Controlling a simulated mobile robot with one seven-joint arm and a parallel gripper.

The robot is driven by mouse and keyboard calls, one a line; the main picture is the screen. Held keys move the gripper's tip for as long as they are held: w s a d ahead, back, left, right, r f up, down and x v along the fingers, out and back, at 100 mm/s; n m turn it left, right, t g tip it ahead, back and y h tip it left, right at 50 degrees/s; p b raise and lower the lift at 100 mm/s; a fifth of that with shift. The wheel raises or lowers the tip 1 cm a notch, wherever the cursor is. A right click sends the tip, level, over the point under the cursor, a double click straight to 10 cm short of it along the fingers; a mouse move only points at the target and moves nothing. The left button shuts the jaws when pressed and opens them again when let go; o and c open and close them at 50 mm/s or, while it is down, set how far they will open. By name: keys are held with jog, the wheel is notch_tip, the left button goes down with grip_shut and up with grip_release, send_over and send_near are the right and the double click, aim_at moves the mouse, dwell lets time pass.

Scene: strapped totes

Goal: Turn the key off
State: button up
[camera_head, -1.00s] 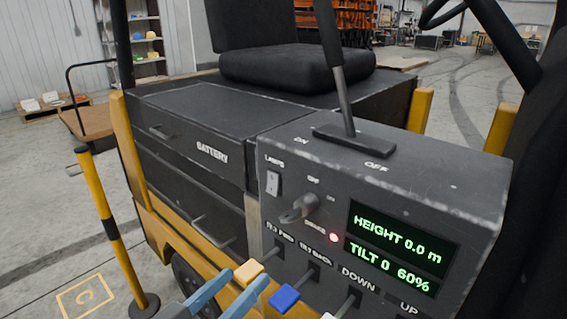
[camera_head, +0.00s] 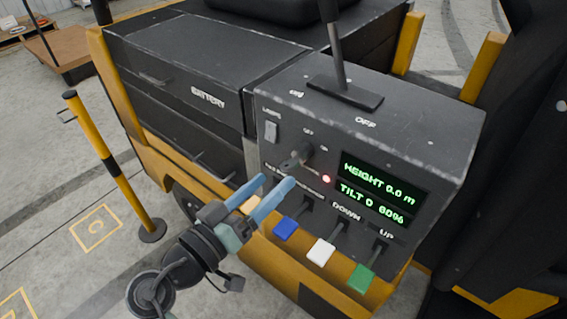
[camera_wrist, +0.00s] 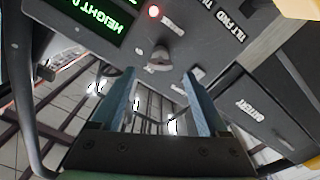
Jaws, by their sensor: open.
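The key (camera_head: 299,157) is a grey flat-handled key in the switch on the front face of the dark control console (camera_head: 420,155). In the wrist view the key (camera_wrist: 160,58) shows just beyond and between the fingertips. My gripper (camera_head: 276,181) has two blue fingers that are apart, with nothing visible between them. It is just in front of the key, low and to the left of it in the head view. I cannot tell whether a finger touches the key. A red light (camera_head: 326,179) glows beside the key switch.
Below the key are levers with blue (camera_head: 286,228), white (camera_head: 321,251) and green (camera_head: 362,278) knobs; a yellow knob is partly behind my fingers. The display (camera_head: 384,190) is lit. A lamp switch (camera_head: 271,131) is above left. A yellow post (camera_head: 113,165) stands at left.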

aim_at(284, 170)
jog(key=shift+p+x, duration=0.3)
jog(key=shift+x, duration=2.1)
grip_shut()
